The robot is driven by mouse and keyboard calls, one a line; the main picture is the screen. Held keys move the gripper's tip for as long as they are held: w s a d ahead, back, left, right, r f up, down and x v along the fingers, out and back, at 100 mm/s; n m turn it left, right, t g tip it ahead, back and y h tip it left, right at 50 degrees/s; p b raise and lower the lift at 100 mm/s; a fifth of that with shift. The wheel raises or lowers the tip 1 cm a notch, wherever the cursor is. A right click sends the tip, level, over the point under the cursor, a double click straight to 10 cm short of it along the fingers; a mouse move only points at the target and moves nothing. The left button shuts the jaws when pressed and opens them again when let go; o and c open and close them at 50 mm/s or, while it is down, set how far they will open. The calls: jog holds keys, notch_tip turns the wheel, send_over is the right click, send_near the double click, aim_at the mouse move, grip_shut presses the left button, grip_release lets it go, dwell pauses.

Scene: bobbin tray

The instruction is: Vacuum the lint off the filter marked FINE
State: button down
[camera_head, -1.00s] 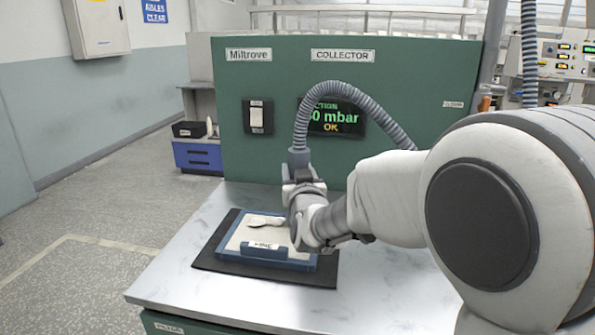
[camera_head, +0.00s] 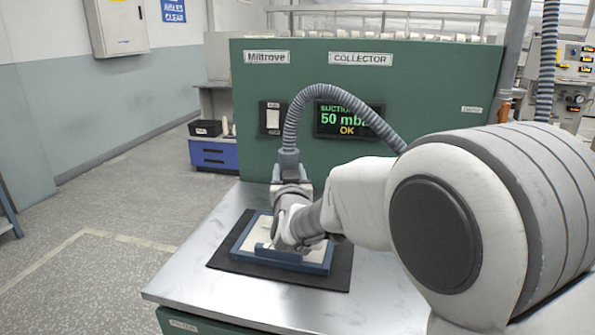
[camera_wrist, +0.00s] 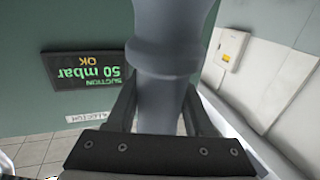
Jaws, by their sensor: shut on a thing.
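The filter is a pale panel in a blue frame (camera_head: 308,263) with a raised blue tab at its front. It lies flat on a black mat (camera_head: 340,275); its label cannot be read now. A pale patch shows at the filter's back left, but lint cannot be made out clearly. My gripper (camera_head: 290,185) is over the filter and hides much of its middle. It is shut on the grey vacuum hose's nozzle (camera_wrist: 165,85), which stands between the fingers in the wrist view. The ribbed hose (camera_head: 320,90) arches up from it. Whether the nozzle tip touches the filter is hidden.
The green collector panel (camera_head: 400,85) stands behind the metal bench top (camera_head: 210,290). Its display (camera_head: 345,120) reads suction 50 mbar, OK. A white switch (camera_head: 273,117) is beside the display. The bench is clear left of the mat.

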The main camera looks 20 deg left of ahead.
jog(key=shift+s+a+p, duration=0.15)
jog(key=shift+a+p, duration=0.15)
jog(key=shift+a, duration=0.9)
jog(key=shift+s+a+p, duration=0.15)
jog(key=shift+a+p, duration=0.15)
jog(key=shift+a, duration=0.85)
jog(key=shift+w+d+b, duration=0.25)
jog(key=shift+d+b, duration=0.2)
jog(key=shift+d, duration=0.3)
jog(key=shift+w+d+b, duration=0.3)
jog(key=shift+d+b, duration=0.1)
jog(key=shift+d, duration=0.35)
jog(key=shift+w+d+b, duration=0.25)
jog(key=shift+d+b, duration=0.2)
jog(key=shift+d, duration=0.3)
notch_tip(320, 180, up, 6)
jog(key=p, duration=0.3)
jog(key=shift+p, duration=0.4)
